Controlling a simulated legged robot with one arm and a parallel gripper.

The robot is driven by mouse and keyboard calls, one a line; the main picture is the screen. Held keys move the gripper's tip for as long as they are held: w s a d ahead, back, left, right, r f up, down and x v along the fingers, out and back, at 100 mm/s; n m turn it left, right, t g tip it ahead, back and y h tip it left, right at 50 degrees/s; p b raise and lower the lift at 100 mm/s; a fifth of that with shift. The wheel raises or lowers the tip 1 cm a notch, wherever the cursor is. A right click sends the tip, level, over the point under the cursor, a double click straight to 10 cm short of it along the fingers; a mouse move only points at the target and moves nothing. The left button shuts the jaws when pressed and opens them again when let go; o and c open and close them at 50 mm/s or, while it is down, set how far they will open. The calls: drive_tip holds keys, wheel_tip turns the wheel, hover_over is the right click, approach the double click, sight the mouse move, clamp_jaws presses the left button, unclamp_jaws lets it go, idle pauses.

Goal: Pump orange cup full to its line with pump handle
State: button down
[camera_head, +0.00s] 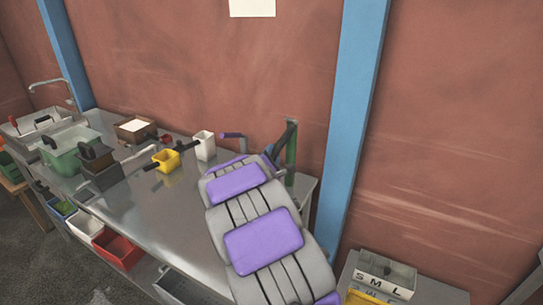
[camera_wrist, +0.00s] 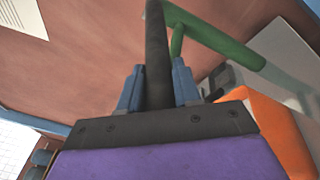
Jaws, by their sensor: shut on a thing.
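The green pump (camera_head: 291,165) stands at the far right end of the steel bench, and its green pipe also shows in the wrist view (camera_wrist: 215,38). Its black pump handle (camera_head: 285,139) slopes beside the post; in the wrist view the handle (camera_wrist: 157,55) runs up between my blue fingers. My gripper (camera_wrist: 157,88) is shut on this handle. The orange cup (camera_wrist: 265,115) is partly seen at the right of the wrist view, close beside my gripper. Its fill line and contents are not visible, and my arm hides it in the head view.
A blue post (camera_head: 352,110) stands right of the pump. A size-marked box (camera_head: 387,272) is at lower right.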

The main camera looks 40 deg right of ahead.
drive_tip(key=shift+s+d+r+p, duration=0.1)
drive_tip(key=shift+r+p, duration=0.05)
drive_tip(key=shift+p, duration=0.2)
wheel_tip(320, 180, up, 3)
drive_tip(key=g+y+p, duration=0.1)
drive_tip(key=p, duration=0.5)
drive_tip(key=shift+s+m, duration=0.1)
drive_tip(key=shift+m, duration=0.2)
wheel_tip(320, 180, up, 3)
drive_tip(key=y+p, duration=0.1)
drive_tip(key=p, duration=0.5)
drive_tip(key=shift+g+y+p, duration=0.3)
drive_tip(key=shift+g+p, duration=0.05)
drive_tip(key=shift+g, duration=0.05)
wheel_tip(320, 180, up, 3)
drive_tip(key=y+p, duration=0.1)
drive_tip(key=p, duration=0.4)
drive_tip(key=shift+d+f+m+g, duration=0.1)
drive_tip(key=shift+f+m+g, duration=0.1)
drive_tip(key=shift+m+g, duration=0.15)
drive_tip(key=shift+w+d+r+g+y+p, duration=0.1)
drive_tip(key=shift+w+r+g+y+p, duration=0.1)
drive_tip(key=shift+r+y+p, duration=0.35)
drive_tip(key=shift+w+d+r+g+y+p, duration=0.15)
drive_tip(key=shift+r+p, duration=0.15)
drive_tip(key=shift+p, duration=0.5)
drive_tip(key=shift+r, duration=0.15)
